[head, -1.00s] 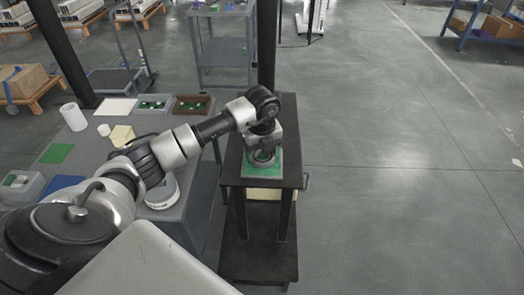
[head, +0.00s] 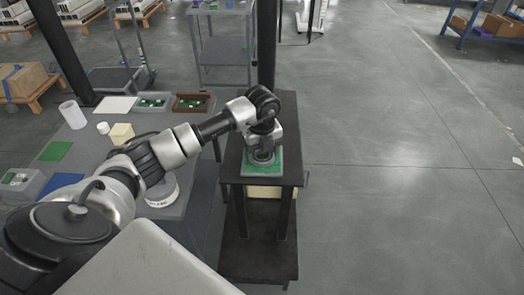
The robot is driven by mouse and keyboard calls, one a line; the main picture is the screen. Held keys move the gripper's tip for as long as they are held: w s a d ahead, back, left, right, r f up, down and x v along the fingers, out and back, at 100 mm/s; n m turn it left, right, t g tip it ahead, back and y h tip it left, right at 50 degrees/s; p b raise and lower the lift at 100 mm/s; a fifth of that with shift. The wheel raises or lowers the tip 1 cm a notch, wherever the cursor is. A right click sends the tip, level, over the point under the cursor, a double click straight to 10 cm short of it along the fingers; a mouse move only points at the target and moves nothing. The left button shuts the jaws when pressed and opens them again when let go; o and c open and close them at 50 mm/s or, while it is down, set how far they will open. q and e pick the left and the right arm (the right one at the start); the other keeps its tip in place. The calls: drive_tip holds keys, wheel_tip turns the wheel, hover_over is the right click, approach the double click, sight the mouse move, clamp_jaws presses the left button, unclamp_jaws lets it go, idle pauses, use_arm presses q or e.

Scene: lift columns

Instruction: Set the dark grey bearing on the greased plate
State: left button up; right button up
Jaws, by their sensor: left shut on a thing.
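My left gripper (head: 263,150) points down over the green plate (head: 262,173), which lies on the dark top of a narrow stand. The gripper is shut on the dark grey bearing (head: 262,158), a ring seen just under the fingers, over the middle of the plate. I cannot tell from this angle whether the bearing touches the plate. The wrist and fingers hide part of the bearing and the plate's far side. My right gripper is not in view.
A grey table (head: 95,155) to the left holds a white cylinder (head: 72,114), a cream block (head: 121,133), a brown tray (head: 192,104) and a grey tray (head: 152,105). A dark post rises behind the stand. The floor to the right is clear.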

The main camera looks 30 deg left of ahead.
use_arm(q)
drive_tip(key=o, duration=1.2)
drive_tip(key=shift+f, duration=0.1)
drive_tip(key=shift+r, duration=0.25)
drive_tip(key=shift+r, duration=0.1)
drive_tip(key=shift+r+p, duration=0.7)
drive_tip(key=shift+p, duration=0.05)
drive_tip(key=shift+r, duration=0.15)
drive_tip(key=shift+r+p, duration=1.9)
drive_tip(key=shift+r, duration=0.5)
